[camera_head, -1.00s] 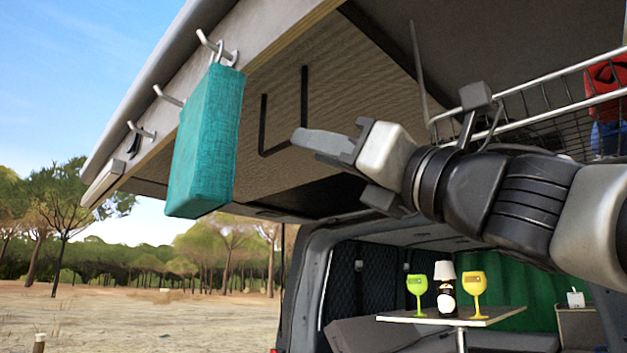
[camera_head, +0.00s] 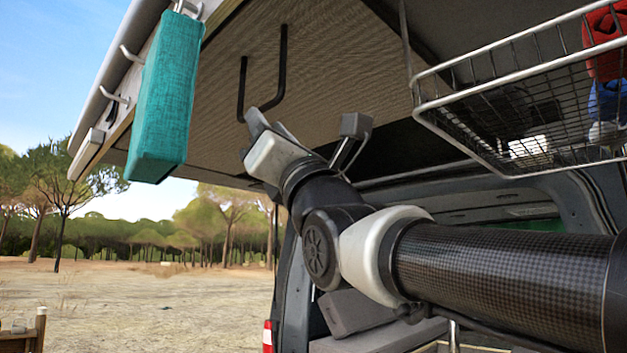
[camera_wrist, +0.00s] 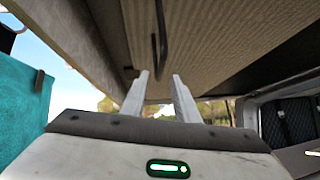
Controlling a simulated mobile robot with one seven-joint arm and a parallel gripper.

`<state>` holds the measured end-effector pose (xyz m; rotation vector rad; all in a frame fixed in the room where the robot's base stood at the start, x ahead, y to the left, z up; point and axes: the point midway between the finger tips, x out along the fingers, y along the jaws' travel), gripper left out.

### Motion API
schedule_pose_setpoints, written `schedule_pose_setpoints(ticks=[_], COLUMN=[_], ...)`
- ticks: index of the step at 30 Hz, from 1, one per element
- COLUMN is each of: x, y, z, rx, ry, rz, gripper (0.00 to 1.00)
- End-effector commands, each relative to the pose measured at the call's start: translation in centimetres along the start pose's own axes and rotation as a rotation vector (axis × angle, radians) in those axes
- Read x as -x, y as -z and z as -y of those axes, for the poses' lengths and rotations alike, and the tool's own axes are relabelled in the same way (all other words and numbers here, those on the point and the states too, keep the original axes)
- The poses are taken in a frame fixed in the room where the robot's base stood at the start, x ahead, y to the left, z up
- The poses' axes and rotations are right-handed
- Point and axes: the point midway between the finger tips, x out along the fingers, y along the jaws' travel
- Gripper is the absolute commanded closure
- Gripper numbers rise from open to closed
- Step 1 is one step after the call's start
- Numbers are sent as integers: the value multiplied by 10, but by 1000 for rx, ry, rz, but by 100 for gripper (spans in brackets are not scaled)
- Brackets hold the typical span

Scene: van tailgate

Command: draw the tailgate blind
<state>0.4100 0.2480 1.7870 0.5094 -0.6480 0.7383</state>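The blind looks to be the ribbed brown panel (camera_head: 330,70) under the raised tailgate, with a black U-shaped bar handle (camera_head: 284,60) hanging from it. My gripper (camera_head: 264,121) is just below the handle's lower bar, pointing up at it. In the wrist view, my gripper's two fingers (camera_wrist: 161,92) are apart with nothing between them. The handle (camera_wrist: 154,52) shows beyond the fingertips there, in front of the panel (camera_wrist: 220,35). Whether a fingertip touches the bar I cannot tell.
A teal bag (camera_head: 165,95) hangs from a hook rail at the tailgate's left edge; it also shows in the wrist view (camera_wrist: 20,105). A wire basket (camera_head: 530,110) with red and blue items hangs to the right. The van's interior lies below.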

Motion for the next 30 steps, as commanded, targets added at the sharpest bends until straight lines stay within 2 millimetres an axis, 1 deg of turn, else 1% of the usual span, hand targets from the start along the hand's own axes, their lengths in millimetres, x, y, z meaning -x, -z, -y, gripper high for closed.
schedule_pose_setpoints(ticks=[1, 6, 9, 13, 18, 28, 30], x=[-16, -53, -73, -91, -104, -106, -106], y=[-2, -2, -2, -2, -1, 0, 0], z=[-1, -2, -1, -1, 0, 0, 0], rx=[-2, 0, 0, 1, 1, 1, 1], ry=[-1, -1, 0, 0, 0, 0, 0], rz=[-2, -1, -1, 0, 1, 0, 0], gripper=[72, 72, 72, 72, 72, 72, 84])
